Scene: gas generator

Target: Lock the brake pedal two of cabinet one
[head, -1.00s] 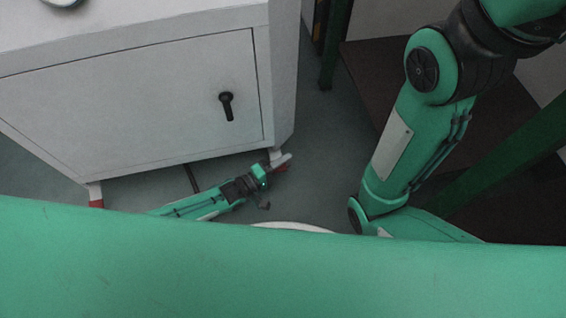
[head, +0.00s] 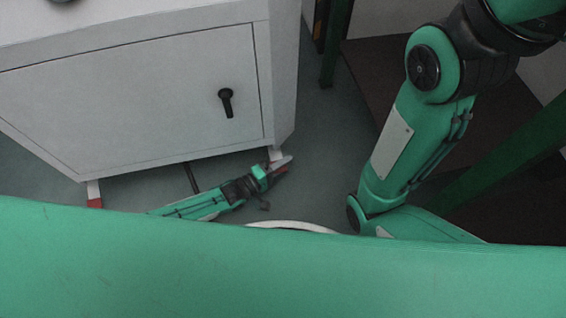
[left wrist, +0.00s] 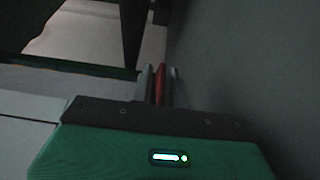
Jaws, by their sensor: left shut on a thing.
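The white cabinet (head: 150,95) with a black door handle (head: 226,102) stands at the left in the head view. A red brake pedal (head: 281,170) shows low at the cabinet's right front foot, partly hidden by my left gripper (head: 284,163). A red piece, which looks like the same pedal, also shows in the left wrist view (left wrist: 159,86) between the two grey fingers. My left gripper is shut on it, close to the floor. Another red piece (head: 95,203) is at the cabinet's left front foot. My right gripper is not in view.
My green body fills the bottom of the head view, and my right arm hangs at the right. A green post (head: 335,45) stands at the back and a green beam (head: 500,150) slants at the right. Grey floor (head: 325,130) is open right of the cabinet.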

